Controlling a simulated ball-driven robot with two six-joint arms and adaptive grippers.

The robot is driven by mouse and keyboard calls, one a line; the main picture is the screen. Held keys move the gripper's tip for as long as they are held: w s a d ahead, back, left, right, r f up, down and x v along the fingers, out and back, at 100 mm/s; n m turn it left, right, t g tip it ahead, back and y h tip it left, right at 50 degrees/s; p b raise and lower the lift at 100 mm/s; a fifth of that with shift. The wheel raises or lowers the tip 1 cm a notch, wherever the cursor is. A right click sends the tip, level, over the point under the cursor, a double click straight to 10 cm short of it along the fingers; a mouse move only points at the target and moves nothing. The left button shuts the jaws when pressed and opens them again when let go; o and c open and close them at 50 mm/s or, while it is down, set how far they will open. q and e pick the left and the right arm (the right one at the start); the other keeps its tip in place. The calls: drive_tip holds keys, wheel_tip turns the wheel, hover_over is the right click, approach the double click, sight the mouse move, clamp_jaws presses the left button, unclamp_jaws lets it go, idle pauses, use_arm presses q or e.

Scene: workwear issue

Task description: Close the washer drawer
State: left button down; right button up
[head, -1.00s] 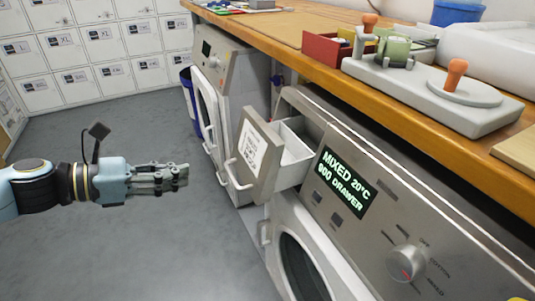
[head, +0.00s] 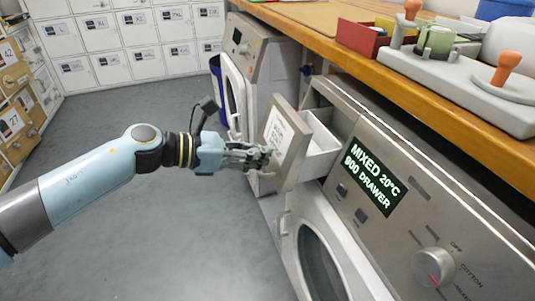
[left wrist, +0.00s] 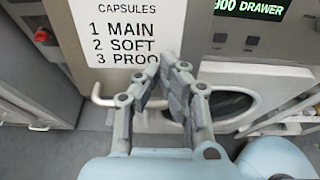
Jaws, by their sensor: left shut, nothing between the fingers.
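The washer drawer (head: 316,144) stands pulled out from the top left of the near washer (head: 395,215). Its grey front panel with a white label (head: 284,135) is tilted in the head view. My left gripper (head: 268,157) is shut and empty, with its fingertips at the drawer front; I cannot tell whether they touch. In the left wrist view, the label (left wrist: 115,30) reads "1 MAIN 2 SOFT 3 PROO" and the fingers (left wrist: 165,75) lie just below and right of it. The washer display (head: 369,176) reads "MIXED 20°C" and "900 DRAWER". My right gripper is not in view.
A second washer (head: 250,90) stands behind. A wooden counter (head: 400,95) runs above both, bearing a red box (head: 361,38) and a grey fixture with orange knobs (head: 480,85). Lockers (head: 130,45) line the back wall. The grey floor (head: 180,235) at left is clear.

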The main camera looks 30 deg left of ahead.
use_arm(q)
drive_tip(key=shift+x, duration=1)
drive_tip(key=b, duration=0.1)
approach(329, 143)
drive_tip(key=x, duration=0.5)
drive_tip(key=shift+d+f, duration=0.2)
drive_tip(key=shift+f, duration=0.15)
drive_tip(key=shift+w+d, duration=0.15)
drive_tip(key=shift+w, duration=0.1)
drive_tip(key=shift+r, duration=0.15)
